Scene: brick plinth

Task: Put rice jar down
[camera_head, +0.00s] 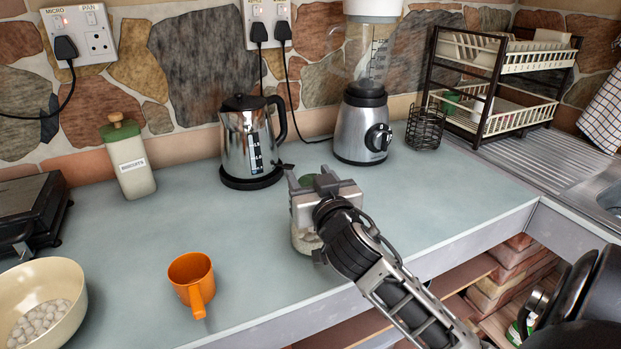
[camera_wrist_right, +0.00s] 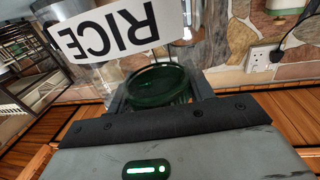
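The rice jar (camera_head: 304,240) is a clear jar with pale contents, largely hidden by my right gripper in the head view. My right gripper (camera_head: 318,182) is around the jar from above, its fingers either side. The jar's green lid (camera_wrist_right: 157,85) shows between the fingers in the right wrist view, with the white RICE label upside down beyond it. The jar is at the grey-green worktop (camera_head: 250,220) near its front edge; whether its base touches the surface I cannot tell. My left gripper is in neither view.
An orange mug (camera_head: 190,275) stands left of the jar. A kettle (camera_head: 248,140), blender (camera_head: 363,120) and biscuits jar (camera_head: 129,160) stand behind. A bowl (camera_head: 42,300) is at front left; a dish rack (camera_head: 500,80) is at back right. Worktop right of the jar is clear.

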